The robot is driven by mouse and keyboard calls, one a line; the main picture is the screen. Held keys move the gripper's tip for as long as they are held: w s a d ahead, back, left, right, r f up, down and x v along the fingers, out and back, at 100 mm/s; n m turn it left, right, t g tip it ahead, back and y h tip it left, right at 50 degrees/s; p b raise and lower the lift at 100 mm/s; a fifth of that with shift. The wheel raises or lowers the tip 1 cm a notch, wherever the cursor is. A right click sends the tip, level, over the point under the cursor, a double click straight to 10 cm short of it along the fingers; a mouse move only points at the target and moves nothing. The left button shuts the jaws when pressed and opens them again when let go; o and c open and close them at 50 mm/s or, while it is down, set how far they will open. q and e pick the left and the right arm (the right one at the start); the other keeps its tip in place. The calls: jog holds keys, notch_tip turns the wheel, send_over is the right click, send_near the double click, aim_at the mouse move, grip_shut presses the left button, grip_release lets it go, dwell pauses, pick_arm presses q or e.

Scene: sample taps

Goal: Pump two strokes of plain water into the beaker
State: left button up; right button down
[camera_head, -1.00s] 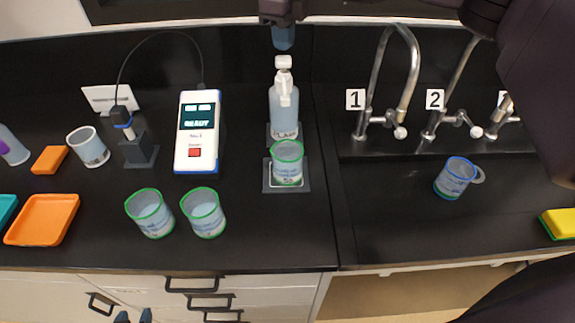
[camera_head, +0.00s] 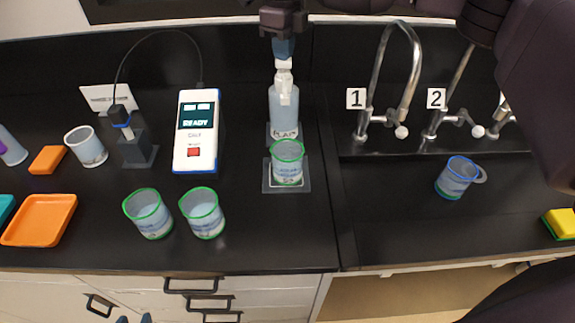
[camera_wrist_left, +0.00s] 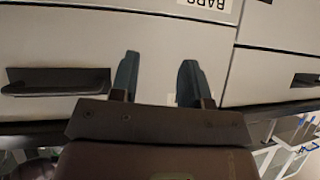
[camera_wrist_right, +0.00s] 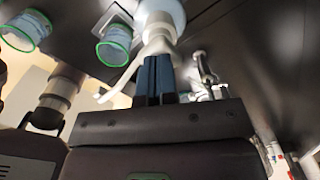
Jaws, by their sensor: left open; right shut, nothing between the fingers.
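A clear pump bottle (camera_head: 284,106) with a white pump head (camera_head: 284,72) stands at the middle of the counter; its label seems to read "PLAIN". A green-rimmed beaker (camera_head: 287,167) stands upright on a grey square pad (camera_head: 287,188) in front of it. My right gripper (camera_head: 283,48) is shut and empty, directly above the pump head. In the right wrist view its closed fingers (camera_wrist_right: 157,75) are right at the white pump head (camera_wrist_right: 158,35); contact is hard to tell. My left gripper (camera_head: 135,319) is low at the bottom edge; its fingers (camera_wrist_left: 157,75) are apart, facing drawer fronts.
Two more green-rimmed beakers (camera_head: 149,214) (camera_head: 203,212) stand to the left. A white meter (camera_head: 195,130) reads READY behind them. An orange tray (camera_head: 39,219) lies at far left. A sink with numbered taps (camera_head: 371,118) and a blue-rimmed beaker (camera_head: 457,177) is at right.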

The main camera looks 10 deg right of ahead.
jog(key=shift+f, duration=0.55)
jog(key=shift+r, duration=0.15)
jog(key=shift+r+p, duration=0.6)
jog(key=shift+r, duration=1.1)
jog(key=shift+f, duration=0.15)
jog(key=shift+f, duration=0.75)
